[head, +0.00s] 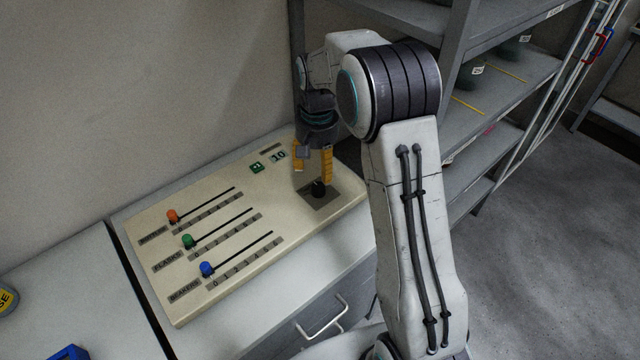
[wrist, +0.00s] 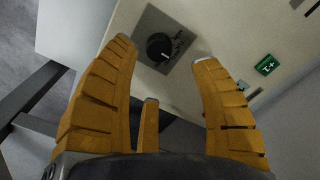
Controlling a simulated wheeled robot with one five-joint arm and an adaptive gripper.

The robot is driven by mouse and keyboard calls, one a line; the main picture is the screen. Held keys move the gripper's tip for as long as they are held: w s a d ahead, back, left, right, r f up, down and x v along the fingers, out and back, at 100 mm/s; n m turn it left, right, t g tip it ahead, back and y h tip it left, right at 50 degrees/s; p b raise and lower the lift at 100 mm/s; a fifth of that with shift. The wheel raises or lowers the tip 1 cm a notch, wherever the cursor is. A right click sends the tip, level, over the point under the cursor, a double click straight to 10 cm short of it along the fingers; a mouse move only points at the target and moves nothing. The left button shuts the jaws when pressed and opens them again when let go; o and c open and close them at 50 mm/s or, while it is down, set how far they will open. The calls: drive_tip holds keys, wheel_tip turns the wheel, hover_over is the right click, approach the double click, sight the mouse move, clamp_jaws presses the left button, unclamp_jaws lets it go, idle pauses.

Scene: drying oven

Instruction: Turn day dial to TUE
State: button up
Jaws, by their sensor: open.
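The day dial (head: 318,188) is a round black knob on a dark square plate at the right end of the cream control panel (head: 150,232). In the wrist view the dial (wrist: 159,46) shows a white mark on its face; the lettering around it is too small to read. My gripper (head: 313,172) has orange fingers, points down and is open just above the dial. I cannot tell whether a finger touches the knob.
The panel has three sliders with orange (head: 173,216), green (head: 189,241) and blue (head: 207,269) knobs. Grey shelves (head: 500,75) stand to the right. A blue object (head: 70,353) lies at lower left.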

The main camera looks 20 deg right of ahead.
sight(319, 187)
drive_tip(key=shift+d+f, duration=0.1)
drive_tip(key=shift+f, duration=0.2)
drive_tip(key=shift+m, duration=0.3)
drive_tip(key=shift+f, duration=3.4)
drive_tip(key=shift+c, duration=0.2)
clamp_jaws()
drive_tip(key=shift+s+f+n, duration=0.1)
drive_tip(key=shift+n, duration=1.1)
drive_tip(key=shift+n+b, duration=0.6)
drive_tip(key=shift+n, duration=1.1)
